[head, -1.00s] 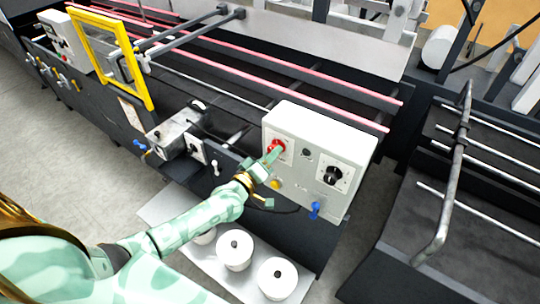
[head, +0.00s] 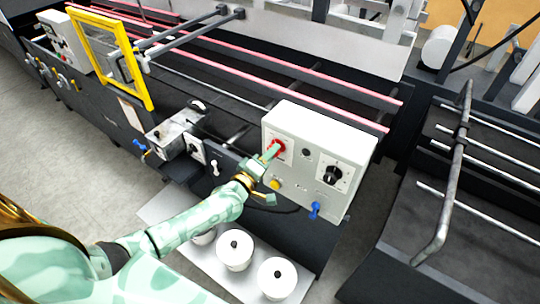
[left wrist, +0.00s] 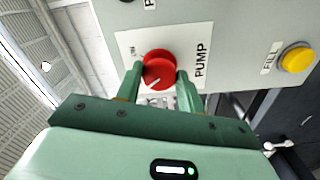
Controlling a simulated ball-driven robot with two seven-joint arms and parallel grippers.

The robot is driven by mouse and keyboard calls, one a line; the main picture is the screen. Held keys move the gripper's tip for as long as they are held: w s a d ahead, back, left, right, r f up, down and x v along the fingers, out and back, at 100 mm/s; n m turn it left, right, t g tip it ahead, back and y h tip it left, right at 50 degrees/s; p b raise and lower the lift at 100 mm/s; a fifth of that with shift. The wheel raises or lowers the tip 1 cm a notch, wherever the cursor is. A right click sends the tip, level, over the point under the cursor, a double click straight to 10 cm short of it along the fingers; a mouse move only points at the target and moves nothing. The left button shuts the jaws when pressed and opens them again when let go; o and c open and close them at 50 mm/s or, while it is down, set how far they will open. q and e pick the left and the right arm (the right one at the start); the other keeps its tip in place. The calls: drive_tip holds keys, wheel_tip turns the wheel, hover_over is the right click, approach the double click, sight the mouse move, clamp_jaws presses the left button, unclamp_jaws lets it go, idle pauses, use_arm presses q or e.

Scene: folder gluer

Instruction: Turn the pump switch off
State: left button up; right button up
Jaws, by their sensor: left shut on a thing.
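The pump switch (left wrist: 159,70) is a round red knob with a pale pointer line, on a white plate labelled PUMP in the left wrist view. In the head view the red knob (head: 277,146) sits at the upper left of the white control box's front. My left gripper (left wrist: 160,78) has one finger on each side of the knob and is shut on it. In the head view my left gripper (head: 270,154) reaches the knob from the lower left and partly covers it. My right gripper is not in view.
The white control box (head: 310,191) also carries a black knob (head: 332,175), a yellow FILL button (left wrist: 297,58) and a blue valve handle (head: 315,210). White lidded pots (head: 235,252) stand on a shelf below. A metal bar (head: 452,190) rises at the right.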

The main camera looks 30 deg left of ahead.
use_arm(q)
drive_tip(key=o, duration=1)
drive_tip(key=s, duration=0.5)
drive_tip(key=s+a, duration=0.1)
drive_tip(key=s, duration=0.4)
drive_tip(key=s+a, duration=0.1)
drive_tip(key=s, duration=0.5)
drive_tip(key=shift+s+a+b, duration=0.1)
drive_tip(key=shift+a+b, duration=0.1)
drive_tip(key=shift+b, duration=0.1)
